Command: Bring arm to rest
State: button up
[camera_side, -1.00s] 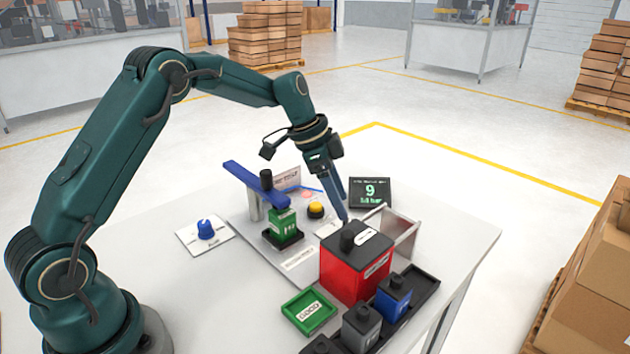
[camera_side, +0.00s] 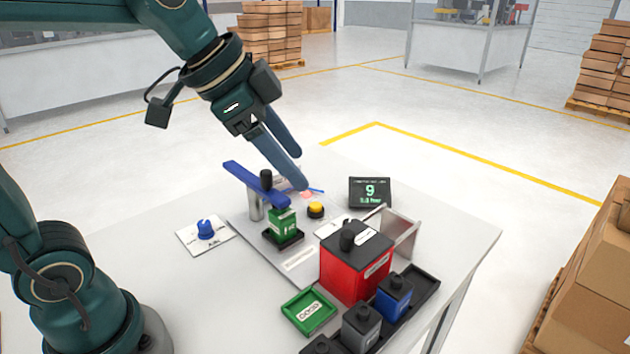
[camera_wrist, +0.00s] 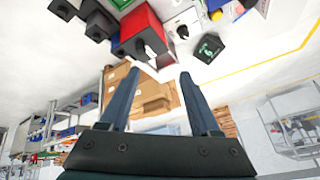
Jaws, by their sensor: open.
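My gripper (camera_side: 301,172) is raised in the air above the back of the table, its two fingers apart and nothing between them. In the wrist view my gripper (camera_wrist: 160,78) also shows parted fingers with an empty gap. The wrist camera is tilted, with the table at the top of its picture and the warehouse below. No object is held. The white table (camera_side: 130,250) is under and in front of my gripper. A green block (camera_side: 284,226) stands on a black base under a blue bar (camera_side: 255,184), below and left of the fingertips.
A blue knob (camera_side: 205,229), green tray (camera_side: 309,311) and black rack with blue block (camera_side: 393,297) are nearer. Space above is free.

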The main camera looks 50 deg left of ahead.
jog(key=s+a+f+n+y, duration=0.1)
jog(key=s+a+f+n, duration=0.1)
jog(key=s+f+n, duration=0.4)
jog(key=s+n, duration=0.1)
jog(key=s, duration=0.4)
jog(key=shift+s+f+g+y, duration=0.2)
jog(key=shift+f+g+y, duration=0.1)
jog(key=shift+f, duration=0.1)
dwell(3.8)
